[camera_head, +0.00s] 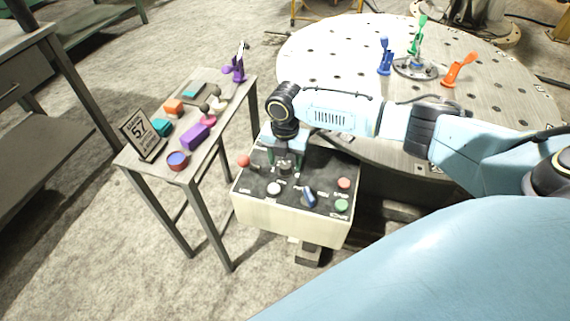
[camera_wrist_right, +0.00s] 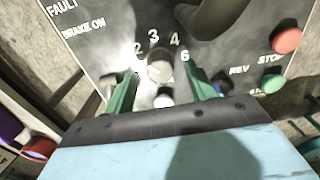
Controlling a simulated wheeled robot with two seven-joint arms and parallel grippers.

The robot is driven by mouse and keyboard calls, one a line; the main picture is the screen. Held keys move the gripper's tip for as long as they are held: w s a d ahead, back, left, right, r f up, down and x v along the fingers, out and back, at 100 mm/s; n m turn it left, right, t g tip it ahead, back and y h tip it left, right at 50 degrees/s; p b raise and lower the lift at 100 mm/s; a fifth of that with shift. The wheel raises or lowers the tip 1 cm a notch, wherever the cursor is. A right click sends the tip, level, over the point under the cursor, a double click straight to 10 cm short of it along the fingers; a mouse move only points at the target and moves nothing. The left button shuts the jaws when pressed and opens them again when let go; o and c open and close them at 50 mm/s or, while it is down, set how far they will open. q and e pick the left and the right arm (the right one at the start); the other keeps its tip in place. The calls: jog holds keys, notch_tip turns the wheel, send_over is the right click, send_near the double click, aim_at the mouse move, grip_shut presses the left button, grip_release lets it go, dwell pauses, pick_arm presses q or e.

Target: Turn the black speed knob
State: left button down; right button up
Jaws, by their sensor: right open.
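The speed knob (camera_wrist_right: 160,67) shows in the right wrist view as a round knob with a pale grey top, ringed by printed numbers. It stands on the dark top panel of the control box (camera_head: 293,218). My right gripper (camera_wrist_right: 162,75) is open, pointing down at the panel. Its two green fingers lie on either side of the knob, with visible gaps, and seem not to touch it. In the head view my right gripper (camera_head: 286,165) is over the back left part of the panel, and the wrist partly hides the knob. My left gripper is not in view.
Near the knob are a white button (camera_head: 274,188), a blue switch (camera_head: 309,198), a red button (camera_head: 344,183) and a green button (camera_head: 341,205). A red knob (camera_head: 243,161) is at the left. A small table (camera_head: 187,177) with blocks stands left; a round perforated table (camera_head: 330,50) lies behind.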

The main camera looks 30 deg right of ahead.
jog(key=shift+f, duration=0.6)
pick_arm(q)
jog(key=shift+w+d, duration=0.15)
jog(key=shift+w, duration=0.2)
